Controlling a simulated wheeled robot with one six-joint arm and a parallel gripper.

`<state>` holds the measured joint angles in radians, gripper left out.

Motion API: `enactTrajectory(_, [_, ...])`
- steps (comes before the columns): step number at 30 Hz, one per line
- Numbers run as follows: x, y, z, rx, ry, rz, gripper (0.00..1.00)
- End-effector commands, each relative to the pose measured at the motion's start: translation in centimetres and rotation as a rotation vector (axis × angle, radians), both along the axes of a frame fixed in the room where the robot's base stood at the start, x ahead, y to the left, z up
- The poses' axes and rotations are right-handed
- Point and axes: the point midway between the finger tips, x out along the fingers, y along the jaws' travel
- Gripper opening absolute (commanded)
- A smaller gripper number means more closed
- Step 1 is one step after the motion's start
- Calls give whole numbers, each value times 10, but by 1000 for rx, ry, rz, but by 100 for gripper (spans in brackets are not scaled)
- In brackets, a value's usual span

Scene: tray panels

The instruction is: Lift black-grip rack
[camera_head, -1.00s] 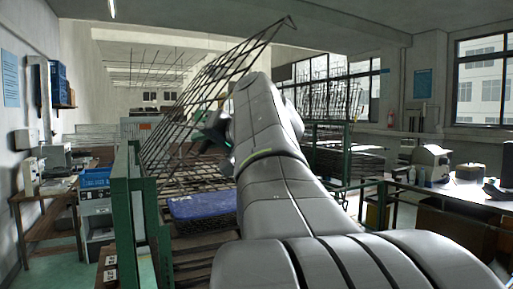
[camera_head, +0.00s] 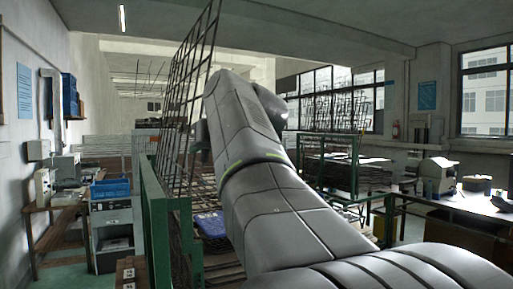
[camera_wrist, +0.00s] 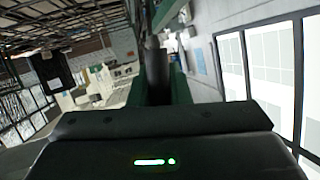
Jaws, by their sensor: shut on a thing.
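The rack is a dark wire grid panel (camera_head: 190,90), held up off the stack and standing nearly upright, seen almost edge-on left of my arm. Part of a dark grid shows at the upper left of the wrist view (camera_wrist: 60,22).
A green frame (camera_head: 155,205) stands at the rack's lower end, with a blue pad (camera_head: 211,224) beside it on stacked panels. A bench with a blue crate (camera_head: 110,189) is at left. A table (camera_head: 465,202) with equipment is at right.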

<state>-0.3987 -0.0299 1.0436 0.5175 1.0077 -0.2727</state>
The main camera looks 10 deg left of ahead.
Motion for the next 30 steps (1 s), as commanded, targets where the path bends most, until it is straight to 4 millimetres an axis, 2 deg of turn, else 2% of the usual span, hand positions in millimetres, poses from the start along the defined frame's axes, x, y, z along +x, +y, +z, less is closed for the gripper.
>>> enactTrajectory(8, [1,0,-2,-3,3,-1,0])
enactTrajectory(9, [1,0,-2,-3,3,-1,21])
enactTrajectory(12, [1,0,-2,-3,3,-1,39])
enactTrajectory(23, [-3,-4,0,-1,1,-2,39])
enactTrajectory(30, [-29,-36,14,-1,-2,-6,39])
